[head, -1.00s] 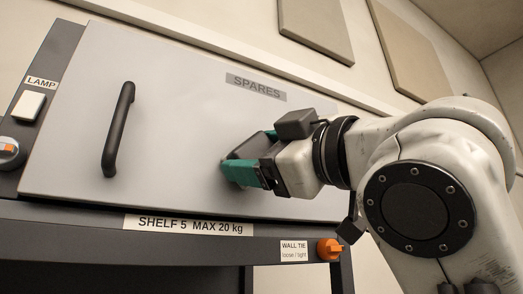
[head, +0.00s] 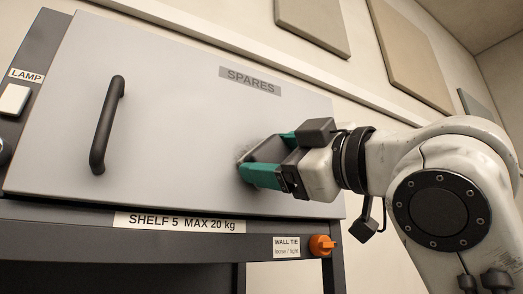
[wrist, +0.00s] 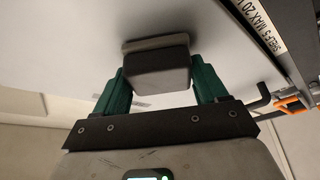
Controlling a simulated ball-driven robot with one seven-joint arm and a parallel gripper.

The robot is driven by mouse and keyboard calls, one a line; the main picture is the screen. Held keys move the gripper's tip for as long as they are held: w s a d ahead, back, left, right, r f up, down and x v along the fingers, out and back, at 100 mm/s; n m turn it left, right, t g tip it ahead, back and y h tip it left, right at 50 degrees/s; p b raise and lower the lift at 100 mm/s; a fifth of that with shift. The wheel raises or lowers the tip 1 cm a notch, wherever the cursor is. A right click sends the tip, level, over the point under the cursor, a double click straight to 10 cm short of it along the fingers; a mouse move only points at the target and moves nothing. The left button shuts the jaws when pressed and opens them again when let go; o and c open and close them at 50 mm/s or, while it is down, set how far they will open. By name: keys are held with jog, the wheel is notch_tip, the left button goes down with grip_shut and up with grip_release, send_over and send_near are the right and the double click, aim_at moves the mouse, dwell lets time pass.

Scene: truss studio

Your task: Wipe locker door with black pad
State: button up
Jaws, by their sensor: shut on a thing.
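The grey locker door (head: 180,120) is shut, with a black bar handle (head: 108,125) on its left and a SPARES label (head: 250,80) near its top. My gripper (head: 262,160) is at the door's right half, its green fingers shut on the black pad. In the wrist view, the pad (wrist: 157,70) sits between the two green fingers of my gripper (wrist: 160,85), with its far face at the door surface (wrist: 70,40). I cannot tell whether the pad presses firmly. In the head view the fingers partly hide the pad.
A SHELF 5 label (head: 180,222) is on the dark frame below the door. An orange wall tie knob (head: 321,245) is at lower right, below my gripper. A lamp switch (head: 14,100) is at the left. The door between handle and gripper is clear.

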aim_at(254, 154)
jog(key=shift+w+d+p, duration=0.65)
jog(key=shift+w+d, duration=0.65)
jog(key=shift+d, duration=0.4)
jog(key=shift+s+a+b, duration=0.15)
jog(key=shift+s+a, duration=0.6)
jog(key=shift+a, duration=0.35)
jog(key=shift+s+a+b, duration=0.15)
jog(key=shift+s+a, duration=0.55)
jog(key=shift+a, duration=0.35)
jog(key=shift+s+a+b, duration=0.15)
jog(key=shift+s+a, duration=0.6)
jog(key=shift+a, duration=0.35)
jog(key=shift+s+a+r, duration=0.1)
jog(key=w+d+p, duration=0.2)
jog(key=w+d, duration=0.2)
jog(key=d, duration=0.2)
jog(key=shift+w+d, duration=0.3)
jog(key=shift+d, duration=0.1)
jog(key=shift+a, duration=0.1)
jog(key=shift+s+a, duration=0.65)
jog(key=shift+a, duration=0.2)
jog(key=shift+s+a, duration=0.6)
jog(key=shift+a, duration=0.2)
jog(key=shift+s+a+b, duration=0.15)
jog(key=shift+s+a, duration=0.35)
jog(key=shift+a, duration=0.35)
jog(key=shift+s+a+b, duration=0.15)
jog(key=shift+s+a, duration=0.35)
jog(key=shift+a, duration=0.3)
